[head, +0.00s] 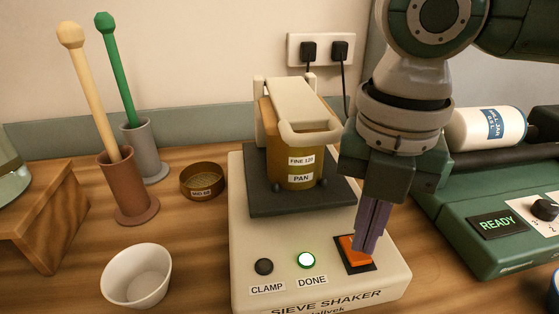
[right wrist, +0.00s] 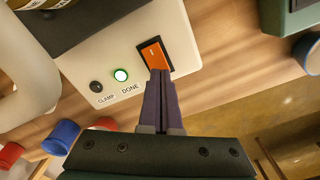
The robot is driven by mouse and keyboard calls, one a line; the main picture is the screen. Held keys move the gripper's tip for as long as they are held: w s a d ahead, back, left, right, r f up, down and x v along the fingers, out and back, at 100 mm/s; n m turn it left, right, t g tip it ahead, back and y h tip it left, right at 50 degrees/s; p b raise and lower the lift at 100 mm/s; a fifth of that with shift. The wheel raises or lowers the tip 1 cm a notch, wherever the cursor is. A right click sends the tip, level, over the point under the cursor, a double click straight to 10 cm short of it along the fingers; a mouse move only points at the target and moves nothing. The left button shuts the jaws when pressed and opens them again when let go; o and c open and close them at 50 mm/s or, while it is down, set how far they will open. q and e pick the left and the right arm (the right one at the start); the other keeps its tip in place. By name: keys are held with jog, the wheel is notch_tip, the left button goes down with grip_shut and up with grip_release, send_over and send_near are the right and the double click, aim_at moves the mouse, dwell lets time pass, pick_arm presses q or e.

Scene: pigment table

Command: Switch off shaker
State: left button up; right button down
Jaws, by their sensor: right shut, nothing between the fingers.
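The sieve shaker (head: 250,245) is a cream box on the table, with a sieve stack (head: 296,160) labelled FINE 120 and PAN clamped on its dark plate. Its orange rocker switch (head: 352,250) is at the front right of the panel. The DONE lamp (head: 306,260) glows green and the dark CLAMP button (head: 264,267) is beside it. My right gripper (head: 366,250) is shut and empty, its fingertips at the switch's right side in the head view. In the right wrist view the fingertips (right wrist: 160,73) overlap the switch's near end; whether they touch is unclear. My left gripper is out of view.
A green machine (head: 480,250) with a READY display and a white jar stands right of the shaker. A white bowl (head: 137,275), a small brass sieve (head: 202,180) and two pestles in holders (head: 130,190) stand to the left. Wall plugs (head: 322,50) are behind.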

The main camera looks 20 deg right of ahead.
aim_at(359, 256)
jog(key=shift+f+b, duration=0.35)
jog(key=shift+f, duration=0.45)
notch_tip(359, 256, up, 7)
jog(key=p, duration=0.8)
jog(key=shift+r+p, duration=0.15)
jog(key=shift+p, duration=0.25)
